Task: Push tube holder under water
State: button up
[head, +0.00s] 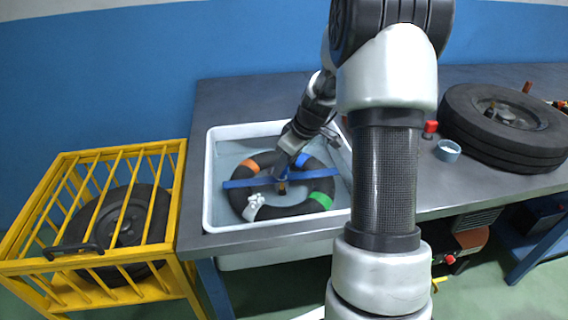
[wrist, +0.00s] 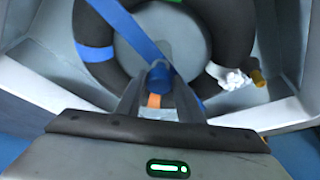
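The tube holder is a blue bar (head: 238,184) lying across a black inner tube (head: 238,198) inside a white water tub (head: 207,190). The tube has orange, blue, green and white bands. A frothy white patch shows on its near left side. My gripper (head: 283,180) reaches down at the middle of the holder. In the wrist view my gripper's fingers (wrist: 158,82) close around the holder's blue central post (wrist: 158,72). The bar (wrist: 130,28) runs away across the tube (wrist: 92,28). I cannot tell how deep the tube sits in the water.
The tub is set into a grey table (head: 235,95). A tire with a wheel (head: 510,115), a small blue cup (head: 447,150) and a red-capped item (head: 430,128) are on the right. A yellow cage (head: 60,270) holding a tire (head: 120,230) stands at left.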

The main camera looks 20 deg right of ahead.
jog(key=o, duration=0.3)
jog(key=shift+f, duration=0.25)
jog(key=shift+r, duration=0.15)
jog(key=shift+r, duration=0.15)
jog(key=p+v, duration=0.3)
jog(key=v, duration=1.4)
jog(key=shift+s+d, duration=0.1)
jog(key=shift+s, duration=0.05)
